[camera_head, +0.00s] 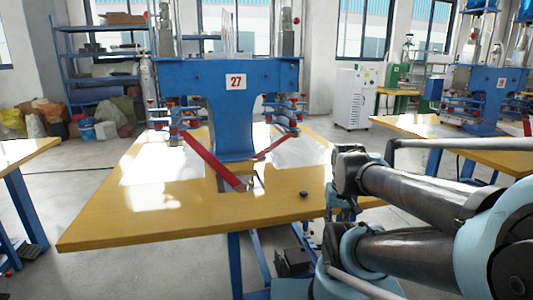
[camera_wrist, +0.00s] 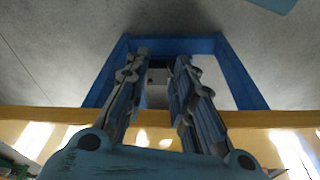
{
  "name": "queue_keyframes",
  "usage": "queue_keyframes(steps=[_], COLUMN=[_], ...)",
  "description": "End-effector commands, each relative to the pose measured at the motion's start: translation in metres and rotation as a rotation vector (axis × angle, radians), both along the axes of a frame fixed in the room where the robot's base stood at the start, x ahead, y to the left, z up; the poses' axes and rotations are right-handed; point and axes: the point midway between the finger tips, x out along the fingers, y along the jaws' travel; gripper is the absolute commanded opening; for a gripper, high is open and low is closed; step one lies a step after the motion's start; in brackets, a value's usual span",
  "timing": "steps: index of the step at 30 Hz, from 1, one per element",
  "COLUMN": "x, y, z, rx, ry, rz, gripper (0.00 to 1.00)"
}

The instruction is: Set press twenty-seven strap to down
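The blue press (camera_head: 235,110) with a white "27" plate stands on a yellow table (camera_head: 130,215). A red strap (camera_head: 210,160) slopes down from the press's left side to a low point near the table slot. A shorter red piece (camera_head: 275,146) slopes up from near the middle to the right side. Whether the two are joined is unclear. My gripper (camera_wrist: 160,62) shows in the wrist view with its two fingers apart and nothing visible between them. In the head view my arm reaches in from the right beside the table, and the fingertips cannot be made out. The gripper is apart from the strap.
A small black knob (camera_head: 304,194) is on the table's right part. A dark pedal-like box (camera_head: 294,262) is under the table, by blue legs. Another press (camera_head: 490,95) stands on a table at right. The table's left front is clear.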

Motion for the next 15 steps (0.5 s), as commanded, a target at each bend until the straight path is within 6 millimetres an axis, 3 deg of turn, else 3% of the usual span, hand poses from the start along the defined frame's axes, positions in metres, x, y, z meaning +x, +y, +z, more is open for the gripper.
queue_keyframes(steps=[5,15], x=[-0.005,0.042], y=[0.004,0.044], z=[0.008,0.04], rx=[0.022,0.239], ry=[-0.007,0.048], rz=[-0.004,-0.03], gripper=[0.23,0.23])
